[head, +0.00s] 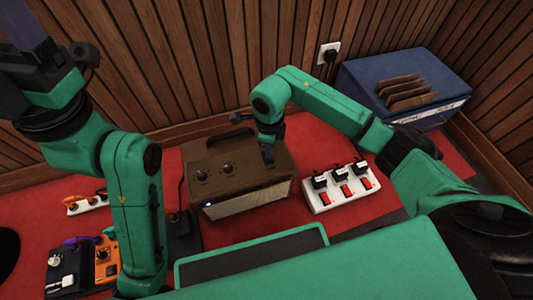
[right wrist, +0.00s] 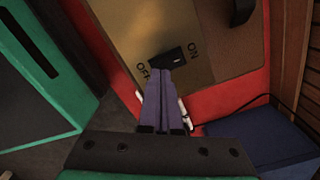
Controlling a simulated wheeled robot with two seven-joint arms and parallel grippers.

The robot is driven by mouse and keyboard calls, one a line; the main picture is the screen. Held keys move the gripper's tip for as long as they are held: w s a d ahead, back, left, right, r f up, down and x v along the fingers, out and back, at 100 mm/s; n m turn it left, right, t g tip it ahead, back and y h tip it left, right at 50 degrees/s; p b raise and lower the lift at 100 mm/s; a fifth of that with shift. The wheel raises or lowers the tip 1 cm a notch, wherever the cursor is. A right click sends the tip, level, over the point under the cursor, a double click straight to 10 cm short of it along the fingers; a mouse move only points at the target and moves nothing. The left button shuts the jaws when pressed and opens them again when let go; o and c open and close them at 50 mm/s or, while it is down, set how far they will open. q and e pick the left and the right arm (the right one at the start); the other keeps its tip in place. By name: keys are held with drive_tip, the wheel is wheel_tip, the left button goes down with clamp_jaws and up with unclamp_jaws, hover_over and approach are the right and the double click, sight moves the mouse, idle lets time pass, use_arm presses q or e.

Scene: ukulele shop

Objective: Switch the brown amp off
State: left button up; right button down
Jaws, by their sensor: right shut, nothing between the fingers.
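The brown amp (head: 225,158) stands on the red table, with knobs on its top and a small bluish light on its front. In the right wrist view, its top panel (right wrist: 128,35) carries a black switch (right wrist: 170,57) between the words OFF and ON. My right gripper (head: 267,155) is over the amp's right top. Its purple fingers (right wrist: 162,72) are shut and empty, with their tips at the switch, partly covering it. I cannot tell if they touch it. My left gripper (head: 24,28) shows partly at the upper left, away from the amp; its jaw opening is unclear.
A white power strip (head: 341,187) with red switches and black plugs lies right of the amp. A blue box (head: 370,75) stands at the back right. Pedals (head: 102,260) sit at the front left. A wooden wall with a socket (head: 328,53) closes the back.

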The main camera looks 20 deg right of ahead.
idle(0.6)
drive_tip(key=shift+f+b, duration=0.7)
drive_tip(key=shift+f, duration=0.3)
idle(0.3)
wheel_tip(320, 180, up, 7)
drive_tip(key=p, duration=0.6)
drive_tip(key=shift+r, duration=0.1)
idle(0.3)
